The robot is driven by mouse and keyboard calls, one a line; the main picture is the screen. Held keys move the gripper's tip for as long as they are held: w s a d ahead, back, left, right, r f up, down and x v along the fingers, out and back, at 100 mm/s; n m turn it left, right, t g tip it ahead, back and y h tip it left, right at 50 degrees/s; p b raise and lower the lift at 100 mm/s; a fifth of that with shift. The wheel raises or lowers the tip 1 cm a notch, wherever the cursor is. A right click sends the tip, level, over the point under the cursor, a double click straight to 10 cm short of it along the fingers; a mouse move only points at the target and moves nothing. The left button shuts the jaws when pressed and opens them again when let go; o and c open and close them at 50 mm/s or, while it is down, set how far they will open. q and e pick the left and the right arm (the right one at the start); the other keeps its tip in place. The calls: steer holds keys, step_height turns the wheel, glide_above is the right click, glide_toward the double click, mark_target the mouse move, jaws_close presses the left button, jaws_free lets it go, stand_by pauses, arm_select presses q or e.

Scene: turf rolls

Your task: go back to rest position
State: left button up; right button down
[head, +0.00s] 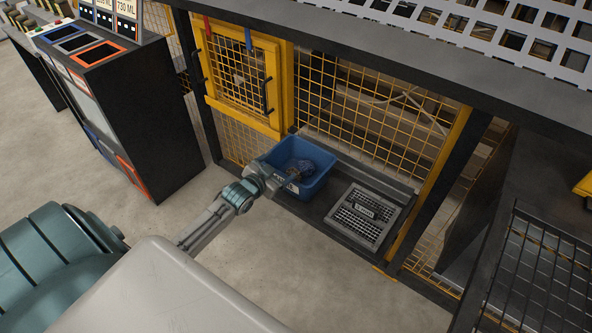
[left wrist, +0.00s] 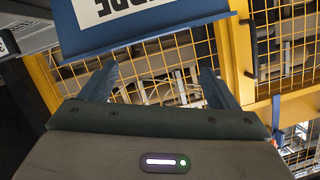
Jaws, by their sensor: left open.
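My left gripper (head: 301,170) reaches in from the left, over the blue bin (head: 317,186) in the head view. Its jaws are open, and the two bluish fingers stand apart in the left wrist view (left wrist: 156,78) with nothing seen between them. A blue panel with a white label, likely the bin (left wrist: 190,32), fills the top of that view. My wrist hides part of the bin's near side, and I cannot tell if the fingers touch the bin. My right gripper is not in view.
The bin stands on a dark low shelf beside a grey grated tray (head: 365,216). Behind is yellow mesh fencing (head: 375,115) with a small yellow-framed door (head: 240,75). A dark sorting cabinet (head: 145,110) stands left, and a black wire rack (head: 540,270) right. Concrete floor between is clear.

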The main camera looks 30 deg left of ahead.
arm_select(q)
steer(key=shift+v, duration=1.35)
steer(key=s+f+n+g, duration=0.1)
steer(key=s+f+g, duration=0.1)
steer(key=s+f, duration=0.6)
steer(key=s+f+n+g+y, duration=0.1)
steer(key=s+f+g, duration=0.15)
steer(key=f, duration=0.95)
steer(key=s+f+n+g, duration=0.1)
steer(key=s+f+g, duration=0.1)
steer(key=s+f, duration=0.6)
steer(key=s+d+f+g, duration=0.2)
steer(key=s+f, duration=0.4)
steer(key=s, duration=0.3)
steer(key=s+d+f+g, duration=0.2)
steer(key=s+d+f, duration=0.3)
steer(key=s, duration=0.5)
steer(key=s+d+f+g, duration=0.3)
steer(key=s+f, duration=0.6)
steer(key=s, duration=0.1)
steer(key=shift+d+h, duration=0.4)
steer(key=shift+w, duration=0.1)
